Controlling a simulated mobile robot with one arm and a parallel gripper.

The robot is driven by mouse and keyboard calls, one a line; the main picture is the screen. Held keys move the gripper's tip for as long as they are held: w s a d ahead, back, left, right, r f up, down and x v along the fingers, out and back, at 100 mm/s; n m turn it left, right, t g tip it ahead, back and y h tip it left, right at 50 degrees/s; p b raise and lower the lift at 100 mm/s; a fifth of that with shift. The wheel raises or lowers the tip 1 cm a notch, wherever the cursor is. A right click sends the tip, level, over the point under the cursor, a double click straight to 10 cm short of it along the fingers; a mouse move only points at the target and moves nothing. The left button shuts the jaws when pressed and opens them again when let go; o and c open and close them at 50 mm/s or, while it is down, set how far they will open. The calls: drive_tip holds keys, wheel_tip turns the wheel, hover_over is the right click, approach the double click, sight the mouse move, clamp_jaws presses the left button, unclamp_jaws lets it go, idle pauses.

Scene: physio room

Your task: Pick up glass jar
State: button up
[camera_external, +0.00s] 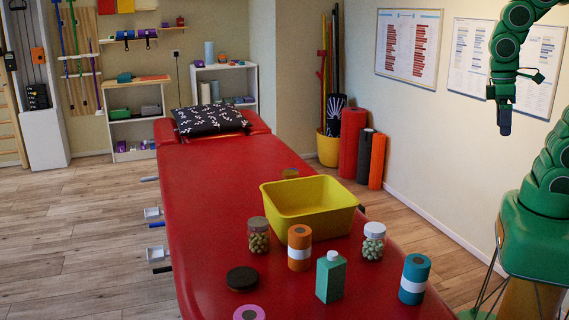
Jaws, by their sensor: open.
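Two clear jars stand upright on the red treatment table (215,205). One jar (258,241) has a brown lid and greenish round contents, and stands left of the yellow bin. The other jar (373,246) has a white lid and pale green round contents, and stands at the bin's front right. My gripper (504,128) hangs pointing down in the upper right, in front of the wall, well above and to the right of both jars. It is open and empty; its fingers look small and dark here.
The yellow bin (308,218) stands behind an orange cylinder (299,247), a green carton (330,277) and a teal cylinder (414,279). A dark round disc (242,279) and a pink ring (249,313) lie front left. A patterned pillow (210,121) lies at the far end.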

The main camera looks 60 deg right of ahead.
drive_tip(key=shift+o, duration=0.9)
drive_tip(key=t, duration=0.2)
approach(378, 227)
drive_tip(key=f, duration=0.6)
drive_tip(key=shift+d+f, duration=0.1)
drive_tip(key=shift+d, duration=0.2)
drive_tip(key=shift+w+a+f, duration=0.15)
drive_tip(key=shift+a+f, duration=0.1)
drive_tip(key=shift+f, duration=0.3)
drive_tip(key=shift+a+f, duration=0.2)
drive_tip(key=shift+f, duration=3.45)
drive_tip(key=c, duration=1.3)
